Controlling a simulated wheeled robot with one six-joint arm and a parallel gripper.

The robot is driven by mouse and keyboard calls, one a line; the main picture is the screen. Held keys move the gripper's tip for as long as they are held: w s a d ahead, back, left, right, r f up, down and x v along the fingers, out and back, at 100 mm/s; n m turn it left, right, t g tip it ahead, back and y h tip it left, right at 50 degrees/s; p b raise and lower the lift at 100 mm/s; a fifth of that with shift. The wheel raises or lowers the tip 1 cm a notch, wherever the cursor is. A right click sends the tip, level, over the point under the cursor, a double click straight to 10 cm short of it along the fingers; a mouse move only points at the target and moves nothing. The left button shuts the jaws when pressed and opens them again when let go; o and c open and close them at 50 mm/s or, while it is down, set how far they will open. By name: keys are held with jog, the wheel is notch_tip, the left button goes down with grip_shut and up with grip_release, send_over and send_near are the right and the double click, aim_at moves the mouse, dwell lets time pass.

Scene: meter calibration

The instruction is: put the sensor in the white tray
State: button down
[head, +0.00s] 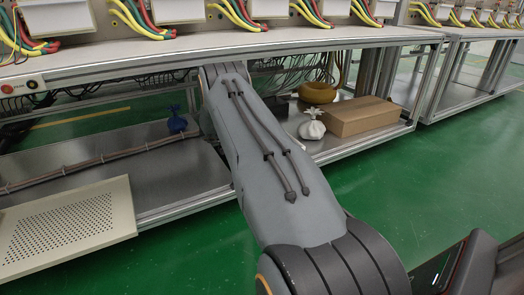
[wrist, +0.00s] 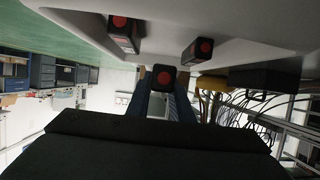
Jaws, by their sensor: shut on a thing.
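In the wrist view, which looks upside down, my gripper (wrist: 164,92) is shut on a black sensor (wrist: 164,78) with a round red face. The sensor sits between the two fingertips and appears apart from the pale surface. Two similar black blocks with red faces, one (wrist: 123,33) and another (wrist: 197,52), rest on a pale, white-grey surface (wrist: 250,30). I cannot tell whether this surface is the white tray or the bench. In the head view my arm reaches to the bench's front edge, and the gripper and sensor are hidden.
A yellow thing (wrist: 212,82) and a dark block (wrist: 262,77) stand near the sensor, with cables behind. The metal bench (head: 150,62) carries meters with coloured wires. Green floor is clear at right.

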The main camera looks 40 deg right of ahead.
notch_tip(320, 180, down, 5)
jog(key=b, duration=0.2)
jog(key=shift+b, duration=0.4)
jog(key=shift+r, duration=0.1)
jog(key=c, duration=1.8)
grip_release()
jog(key=shift+c, duration=0.2)
jog(key=shift+a+r, duration=0.1)
jog(key=shift+a, duration=0.15)
jog(key=p+v, duration=0.5)
jog(key=v, duration=0.5)
jog(key=shift+w+p, duration=0.1)
jog(key=shift+p, duration=0.25)
jog(key=shift+v, duration=0.75)
